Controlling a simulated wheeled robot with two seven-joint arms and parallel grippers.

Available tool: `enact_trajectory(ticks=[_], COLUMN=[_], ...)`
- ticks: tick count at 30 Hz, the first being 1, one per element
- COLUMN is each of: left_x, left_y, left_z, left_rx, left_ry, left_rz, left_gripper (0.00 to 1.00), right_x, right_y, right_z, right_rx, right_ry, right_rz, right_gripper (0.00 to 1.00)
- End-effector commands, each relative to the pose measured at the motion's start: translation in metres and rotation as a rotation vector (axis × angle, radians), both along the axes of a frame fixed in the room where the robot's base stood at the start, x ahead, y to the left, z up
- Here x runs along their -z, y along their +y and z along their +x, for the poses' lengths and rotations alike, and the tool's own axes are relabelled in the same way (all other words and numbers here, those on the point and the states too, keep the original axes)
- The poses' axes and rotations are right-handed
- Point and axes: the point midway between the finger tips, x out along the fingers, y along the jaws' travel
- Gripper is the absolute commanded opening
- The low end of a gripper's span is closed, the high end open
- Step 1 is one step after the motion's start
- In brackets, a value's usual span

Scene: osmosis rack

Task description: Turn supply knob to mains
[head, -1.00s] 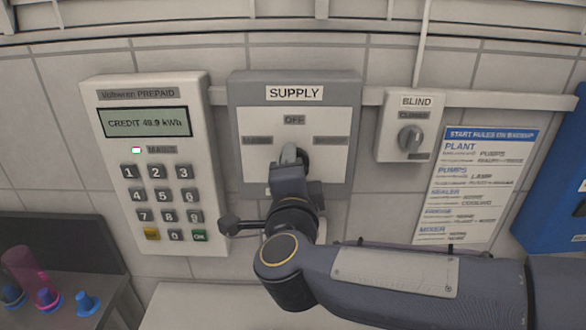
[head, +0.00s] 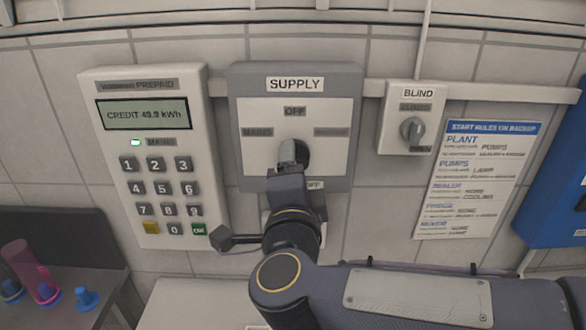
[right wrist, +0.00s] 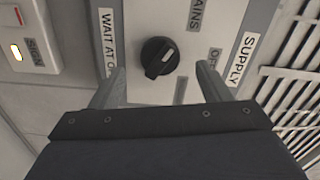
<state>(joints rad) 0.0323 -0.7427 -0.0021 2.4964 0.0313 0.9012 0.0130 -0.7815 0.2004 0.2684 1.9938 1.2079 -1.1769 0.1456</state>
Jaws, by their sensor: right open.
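The supply panel (head: 340,170) is a grey-framed white plate on the wall, with OFF at the top and a MAINS label at left. Its round black knob (right wrist: 160,57) shows in the right wrist view. Its white mark lies toward the upper right there, on the side of the OFF and MAINS labels. In the head view the knob (head: 303,152) is mostly hidden by my right gripper (head: 288,158). My right gripper (right wrist: 160,82) is open, with one finger on each side of the knob and gaps visible. I cannot tell how deep the fingers reach. My left gripper is not in view.
A prepaid meter (head: 150,85) with a keypad and lit green light is at left. A BLIND switch (head: 412,130) and a rules sheet (head: 478,180) are at right, beside a blue box (head: 555,190). Coloured pieces (head: 45,292) stand at lower left.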

Motion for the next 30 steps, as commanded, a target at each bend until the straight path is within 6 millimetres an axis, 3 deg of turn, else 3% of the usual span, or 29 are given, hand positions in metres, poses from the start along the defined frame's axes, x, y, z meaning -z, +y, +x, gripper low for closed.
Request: enact_trajectory(ticks=[7,20,27,30], left_x=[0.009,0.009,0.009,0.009], left_y=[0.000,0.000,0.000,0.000], left_z=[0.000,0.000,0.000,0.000], left_rx=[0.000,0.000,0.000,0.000], left_ry=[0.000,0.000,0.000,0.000], left_rz=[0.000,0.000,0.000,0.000], left_gripper=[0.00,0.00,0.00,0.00], right_x=[0.001,-0.001,-0.014,-0.003], right_y=[0.000,-0.002,-0.034,-0.056], right_z=[-0.033,-0.036,-0.015,-0.017], right_rx=[-0.002,-0.008,-0.196,-0.324], right_ry=[0.000,-0.004,-0.083,-0.090], right_rz=[-0.001,-0.002,-0.112,-0.247], right_gripper=[0.71,0.71,0.71,0.71])
